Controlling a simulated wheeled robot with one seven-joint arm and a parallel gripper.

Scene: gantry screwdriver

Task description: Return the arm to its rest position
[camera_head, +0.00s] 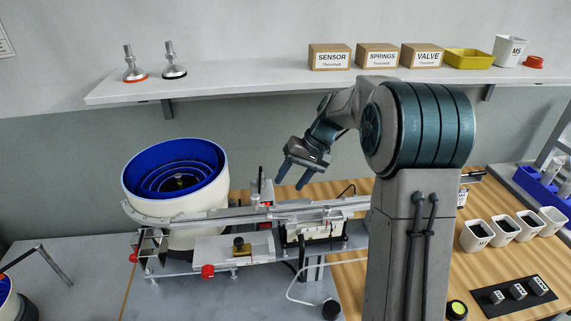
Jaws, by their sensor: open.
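My gripper (294,179) is open, with its two dark fingers apart and nothing visible between them. It hangs above the silver linear rail (290,210) of the bench machine, angled down and to the left. My arm is bent, reaching left from the large teal shoulder joint at the top of my grey column.
A white bowl feeder (176,218) with blue inside stands left of my gripper. A shelf (230,84) with cardboard boxes (329,57) and a yellow tray (467,59) runs behind. White bins (477,236) and a black plate (512,297) lie right on the wooden table.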

